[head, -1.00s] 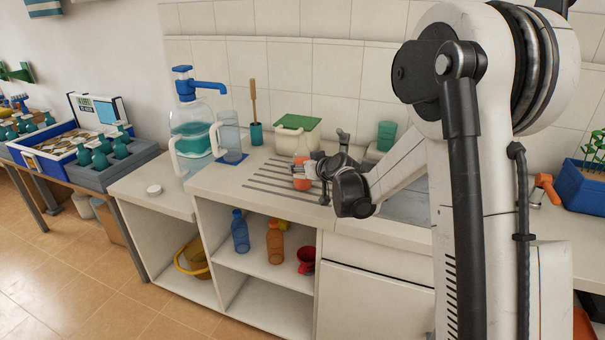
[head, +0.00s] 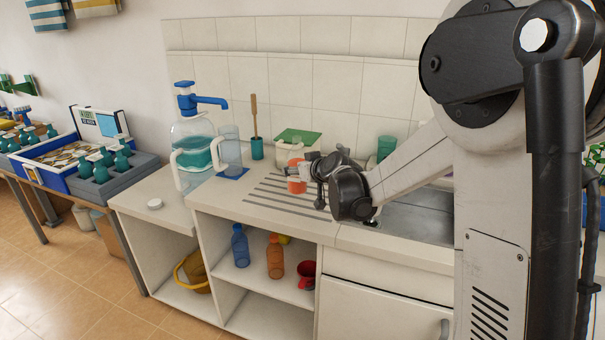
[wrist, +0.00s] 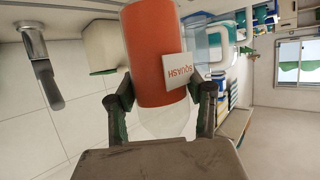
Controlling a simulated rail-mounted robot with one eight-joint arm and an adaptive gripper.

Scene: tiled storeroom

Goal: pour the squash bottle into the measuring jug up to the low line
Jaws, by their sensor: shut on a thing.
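The squash bottle shows in the head view (head: 297,177) as a small orange shape over the ribbed drainer. In the wrist view the bottle (wrist: 155,55) has orange liquid, a white SQUASH label and a clear end toward my gripper. My gripper (head: 312,174) is shut on it; both fingers (wrist: 163,95) flank the bottle in the wrist view. The wrist picture is upside down, and the bottle looks about upright. The clear measuring jug (head: 230,146) stands on a blue mat (head: 234,173), left of the bottle and apart from it. Its low line is too small to see.
A pump bottle with teal liquid (head: 191,152) stands left of the jug. A white lid (head: 154,204) lies on the front-left counter. The sink (head: 415,215) is right.

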